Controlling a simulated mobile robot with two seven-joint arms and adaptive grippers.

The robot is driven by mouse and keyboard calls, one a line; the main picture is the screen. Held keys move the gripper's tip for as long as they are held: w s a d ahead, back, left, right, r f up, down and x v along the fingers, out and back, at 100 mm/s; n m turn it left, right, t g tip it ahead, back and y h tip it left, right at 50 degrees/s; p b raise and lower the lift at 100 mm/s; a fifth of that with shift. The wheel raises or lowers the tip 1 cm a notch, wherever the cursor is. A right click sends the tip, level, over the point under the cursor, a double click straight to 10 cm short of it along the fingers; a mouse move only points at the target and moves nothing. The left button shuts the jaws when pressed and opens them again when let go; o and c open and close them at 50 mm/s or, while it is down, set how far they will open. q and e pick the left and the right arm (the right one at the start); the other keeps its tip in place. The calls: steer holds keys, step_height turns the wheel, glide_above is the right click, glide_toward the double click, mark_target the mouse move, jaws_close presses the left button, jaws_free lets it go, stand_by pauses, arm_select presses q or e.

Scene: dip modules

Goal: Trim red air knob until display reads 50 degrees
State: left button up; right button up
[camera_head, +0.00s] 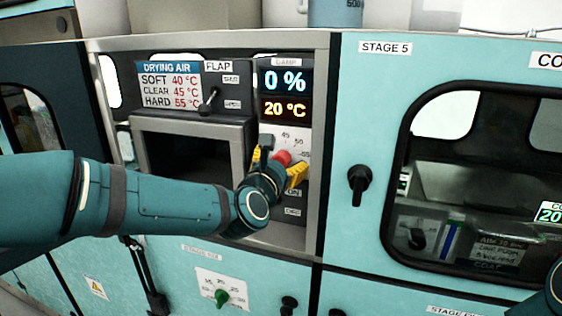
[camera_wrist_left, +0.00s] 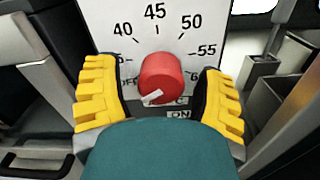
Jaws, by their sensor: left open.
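The red air knob (camera_head: 282,157) is on a white dial panel below the lit display (camera_head: 285,94), which reads 0 % and 20 °C. In the left wrist view the red knob (camera_wrist_left: 161,75) sits below a scale with 40, 45, 50 and 55 legible. Its white pointer mark points to the lower left. My left gripper (camera_head: 277,165) is at the dial. In the left wrist view its yellow fingers (camera_wrist_left: 162,90) are open, one on each side of the knob, with visible gaps. My right gripper is not in view.
A drying air card (camera_head: 170,86) lists soft 40, clear 45 and hard 55 °C. A flap lever (camera_head: 208,101) is above the dark opening left of the dial. A black handle (camera_head: 359,184) is to the right. A green knob (camera_head: 222,297) is below my left arm.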

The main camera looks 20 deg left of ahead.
arm_select(q)
steer(key=c, duration=1.2)
